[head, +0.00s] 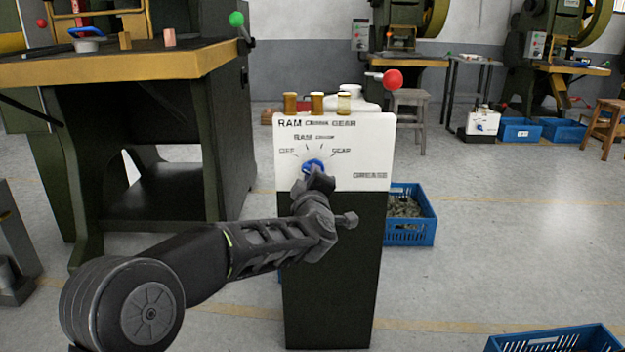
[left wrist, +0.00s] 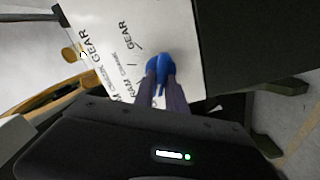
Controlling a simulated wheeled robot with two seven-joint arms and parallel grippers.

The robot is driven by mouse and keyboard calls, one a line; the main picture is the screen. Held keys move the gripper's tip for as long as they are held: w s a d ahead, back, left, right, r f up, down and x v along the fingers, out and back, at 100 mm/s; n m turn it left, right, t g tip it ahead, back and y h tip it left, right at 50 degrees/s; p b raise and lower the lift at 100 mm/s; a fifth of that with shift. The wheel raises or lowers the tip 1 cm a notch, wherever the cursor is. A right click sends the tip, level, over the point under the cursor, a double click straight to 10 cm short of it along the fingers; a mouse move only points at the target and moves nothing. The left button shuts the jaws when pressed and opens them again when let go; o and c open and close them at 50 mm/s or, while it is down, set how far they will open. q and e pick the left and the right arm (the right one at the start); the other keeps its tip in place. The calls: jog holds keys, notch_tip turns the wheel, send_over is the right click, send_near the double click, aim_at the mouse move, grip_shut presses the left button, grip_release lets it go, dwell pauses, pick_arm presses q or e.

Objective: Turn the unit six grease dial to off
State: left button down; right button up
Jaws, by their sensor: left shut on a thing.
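The grease dial (head: 313,165) is a blue knob on the white sloped panel (head: 350,160) of a dark pedestal. Labels around it read OFF at the left, RAM and another word at the top, and GEAR at the right, with GREASE at the lower right. My left gripper (head: 316,180) is at the dial from below and shut on it, covering its lower part. In the left wrist view the blue dial (left wrist: 161,68) sits between the two fingertips (left wrist: 162,82). The knob's exact pointing direction is hard to tell. My right gripper is not in view.
Blue crates stand behind the pedestal (head: 425,232) and at lower right (head: 555,340). Floor at right is mostly clear.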

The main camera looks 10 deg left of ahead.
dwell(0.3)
pick_arm(q)
jog(key=c, duration=1.4)
grip_release()
jog(key=shift+o, duration=0.2)
jog(key=p+v, duration=0.2)
jog(key=v, duration=0.6)
jog(key=shift+w+f, duration=0.1)
